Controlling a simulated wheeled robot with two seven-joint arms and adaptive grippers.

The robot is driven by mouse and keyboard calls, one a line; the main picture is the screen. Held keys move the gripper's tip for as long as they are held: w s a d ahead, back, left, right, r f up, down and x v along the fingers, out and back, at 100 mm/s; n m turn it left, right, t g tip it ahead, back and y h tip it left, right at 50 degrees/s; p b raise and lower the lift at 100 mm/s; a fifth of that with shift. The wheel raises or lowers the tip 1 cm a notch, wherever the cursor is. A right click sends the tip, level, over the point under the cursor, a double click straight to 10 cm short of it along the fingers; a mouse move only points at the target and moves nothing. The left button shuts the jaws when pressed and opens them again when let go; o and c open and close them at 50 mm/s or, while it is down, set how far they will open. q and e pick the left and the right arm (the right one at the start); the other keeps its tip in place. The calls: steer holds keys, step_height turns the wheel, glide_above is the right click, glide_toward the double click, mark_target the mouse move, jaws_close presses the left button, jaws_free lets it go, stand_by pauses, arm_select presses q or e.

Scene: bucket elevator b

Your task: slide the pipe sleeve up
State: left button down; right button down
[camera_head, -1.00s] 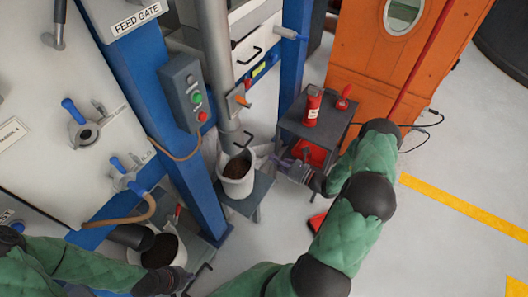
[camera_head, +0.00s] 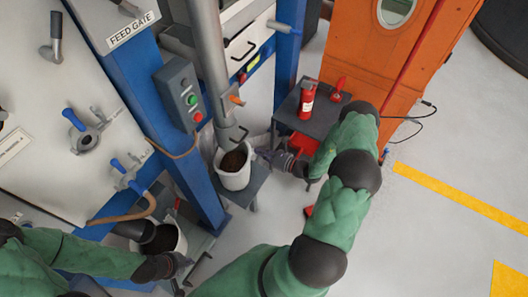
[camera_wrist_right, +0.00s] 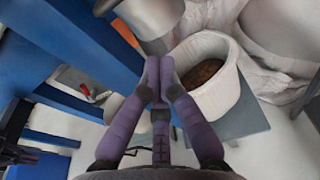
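The pipe sleeve (camera_head: 230,124) is the lower grey section of the upright pipe, with a small hooked handle (camera_head: 240,137) on its side. Its lower end is above a white bucket (camera_head: 235,179) of dark material. A grey cylinder (camera_wrist_right: 150,14), seemingly the sleeve, shows at the top of the right wrist view. My right gripper (camera_head: 264,154) is right of the sleeve and bucket, apart from the handle. In the wrist view its purple fingertips (camera_wrist_right: 159,66) meet with nothing visible between them. My left gripper (camera_head: 184,263) is at the lower-left bucket; its fingers are unclear.
A blue post (camera_head: 180,160) with a button box (camera_head: 181,94) stands left of the pipe. A dark cart (camera_head: 320,122) with a fire extinguisher (camera_head: 307,101) stands right, before an orange cabinet (camera_head: 362,60). A second white bucket (camera_head: 181,239) sits lower left. The floor at right is clear.

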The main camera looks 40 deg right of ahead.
steer(key=b+x, duration=0.1)
steer(key=x, duration=0.6)
steer(key=r, duration=0.2)
steer(key=s+r, duration=0.1)
steer(key=r, duration=0.1)
steer(key=shift+s+d, duration=0.1)
steer(key=shift+d, duration=0.2)
step_height(320, 180, up, 3)
steer(key=shift+f+p, duration=0.1)
steer(key=shift+p, duration=1.05)
